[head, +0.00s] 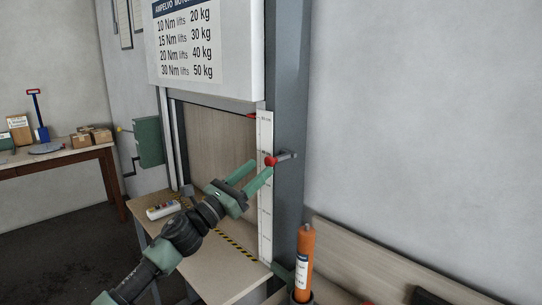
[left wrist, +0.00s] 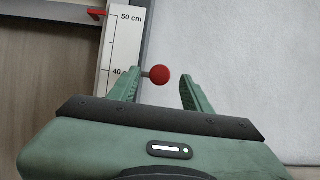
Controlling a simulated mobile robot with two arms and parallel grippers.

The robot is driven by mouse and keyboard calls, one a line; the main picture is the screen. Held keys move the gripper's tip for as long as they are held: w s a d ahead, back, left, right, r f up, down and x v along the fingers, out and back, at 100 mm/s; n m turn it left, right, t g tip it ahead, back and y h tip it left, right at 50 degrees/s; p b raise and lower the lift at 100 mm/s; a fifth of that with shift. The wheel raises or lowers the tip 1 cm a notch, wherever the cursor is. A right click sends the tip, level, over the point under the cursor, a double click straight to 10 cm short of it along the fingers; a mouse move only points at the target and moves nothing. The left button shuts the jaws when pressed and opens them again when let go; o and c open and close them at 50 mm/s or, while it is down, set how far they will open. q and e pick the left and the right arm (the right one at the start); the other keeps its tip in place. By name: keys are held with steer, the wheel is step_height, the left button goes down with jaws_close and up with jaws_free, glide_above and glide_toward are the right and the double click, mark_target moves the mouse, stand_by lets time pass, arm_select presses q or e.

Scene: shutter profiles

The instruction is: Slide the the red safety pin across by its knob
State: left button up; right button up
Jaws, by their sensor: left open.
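The red knob of the safety pin (head: 270,161) stands out from the grey post beside the white height scale. In the left wrist view the round red knob (left wrist: 160,75) sits at the end of a short metal stem, near the 40 cm mark. My left gripper (head: 262,168) is open, its green fingers pointing at the knob. In the left wrist view the knob lies between and slightly beyond the fingertips of the gripper (left wrist: 158,84), nearer the left finger. I cannot tell whether that finger touches the stem. My right gripper is not in view.
The white scale (head: 265,190) runs down the grey post (head: 290,100). A red pointer (left wrist: 97,13) is near 50 cm. A workbench (head: 215,270) with a button box (head: 162,210) stands below. An orange cylinder (head: 304,260) stands lower right.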

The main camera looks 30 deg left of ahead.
mark_target(267, 162)
arm_select(q)
steer(key=p+x, duration=0.1)
steer(key=x, duration=0.3)
steer(key=shift+w+d+p, duration=0.1)
steer(key=shift+w+p, duration=0.05)
steer(key=shift+p, duration=0.2)
steer(key=shift+w+d, duration=0.15)
steer(key=shift+w, duration=0.3)
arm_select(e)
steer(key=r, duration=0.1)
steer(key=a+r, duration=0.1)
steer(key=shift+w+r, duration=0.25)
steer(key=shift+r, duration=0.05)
arm_select(q)
steer(key=c, duration=1)
jaws_close()
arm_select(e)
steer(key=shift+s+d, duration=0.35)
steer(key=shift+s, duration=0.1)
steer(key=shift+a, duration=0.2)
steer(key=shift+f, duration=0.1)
